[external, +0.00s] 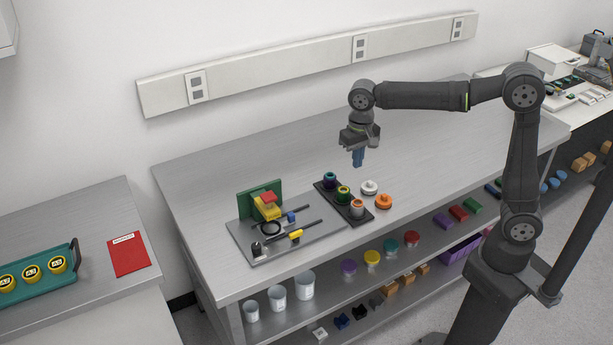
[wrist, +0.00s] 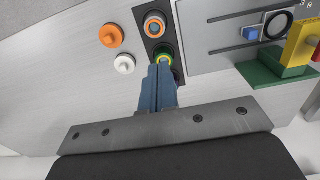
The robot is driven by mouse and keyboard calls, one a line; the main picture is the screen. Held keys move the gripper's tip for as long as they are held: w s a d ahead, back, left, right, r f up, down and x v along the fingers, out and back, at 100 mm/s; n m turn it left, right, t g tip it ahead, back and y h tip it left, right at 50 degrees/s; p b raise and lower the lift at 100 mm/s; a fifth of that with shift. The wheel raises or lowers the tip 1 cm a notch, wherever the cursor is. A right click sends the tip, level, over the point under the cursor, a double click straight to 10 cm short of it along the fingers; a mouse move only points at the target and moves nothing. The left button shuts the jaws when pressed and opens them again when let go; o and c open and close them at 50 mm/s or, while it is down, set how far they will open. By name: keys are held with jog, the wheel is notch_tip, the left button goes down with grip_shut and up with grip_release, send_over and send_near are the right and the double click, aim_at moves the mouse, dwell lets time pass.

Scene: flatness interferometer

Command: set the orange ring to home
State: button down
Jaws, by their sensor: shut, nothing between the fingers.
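An orange ring-shaped piece with a raised centre (external: 383,201) lies on the bench, right of the black rack (external: 367,217); it also shows in the wrist view (wrist: 111,36). A second orange-topped round piece (external: 357,206) sits in the rack's front place, with a grey-blue centre in the wrist view (wrist: 154,26). I cannot tell which of these two is the orange ring. My gripper (external: 358,165) is shut and empty, pointing down above the bench behind the rack. In the wrist view its fingertips (wrist: 160,66) overlap the yellow-green piece (wrist: 167,53) in the rack's middle place.
A white round piece (external: 369,187) lies beside the loose orange one. A purple-teal piece (external: 330,179) sits in the rack's rear place. Left of the rack, a grey plate (external: 308,235) carries sliders, a dark ring and a green upright block (external: 247,203). The bench behind and right is clear.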

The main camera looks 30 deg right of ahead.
aim_at(356, 202)
notch_tip(356, 202, down, 13)
jog(key=shift+f, duration=0.2)
dwell(0.4)
jog(key=shift+s+d+f, duration=0.1)
jog(key=shift+f, duration=0.5)
jog(key=shift+s+d+f, duration=0.1)
jog(key=shift+f, duration=0.45)
jog(key=shift+r, duration=0.1)
notch_tip(356, 202, up, 15)
jog(key=shift+w+a+r, duration=0.15)
jog(key=shift+w+a, duration=0.05)
jog(key=shift+a, duration=0.05)
dwell(0.6)
